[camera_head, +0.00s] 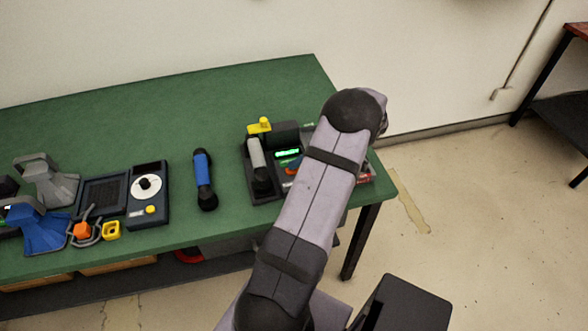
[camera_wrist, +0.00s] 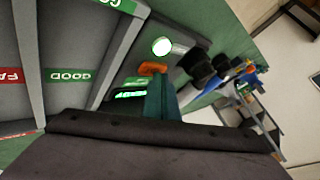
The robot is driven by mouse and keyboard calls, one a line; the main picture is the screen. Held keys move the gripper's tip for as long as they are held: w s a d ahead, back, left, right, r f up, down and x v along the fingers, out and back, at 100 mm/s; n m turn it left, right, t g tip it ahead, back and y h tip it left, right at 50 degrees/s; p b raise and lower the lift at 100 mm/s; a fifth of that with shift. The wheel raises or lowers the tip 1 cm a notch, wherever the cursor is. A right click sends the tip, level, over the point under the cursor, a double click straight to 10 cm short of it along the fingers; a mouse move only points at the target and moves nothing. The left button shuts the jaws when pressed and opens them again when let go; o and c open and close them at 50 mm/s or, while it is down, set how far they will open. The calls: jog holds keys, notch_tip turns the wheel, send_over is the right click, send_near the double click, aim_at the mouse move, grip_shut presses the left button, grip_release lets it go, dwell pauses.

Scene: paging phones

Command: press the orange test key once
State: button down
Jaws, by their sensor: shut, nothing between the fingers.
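The orange test key (camera_wrist: 153,68) shows in the wrist view, on a dark test unit beside a lit green display (camera_wrist: 131,94) and a glowing round white lamp (camera_wrist: 162,46). My gripper (camera_wrist: 157,80) is shut and empty. Its teal fingers reach up to the key's near edge and overlap it in the picture; I cannot tell whether they touch it. In the head view the key shows as a small orange-red patch (camera_head: 291,171) left of my arm, below the green display (camera_head: 287,153). My arm hides part of the unit's right side.
A grey handset (camera_head: 257,152) lies on the unit's left. A blue handset (camera_head: 203,175) lies on the green table (camera_head: 120,125) farther left. A dark unit with a white dial (camera_head: 147,187) sits left.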

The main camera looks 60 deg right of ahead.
jog(key=shift+f, duration=0.15)
dwell(0.5)
jog(key=shift+r, duration=0.9)
jog(key=shift+r+p, duration=1.4)
jog(key=shift+r, duration=1.1)
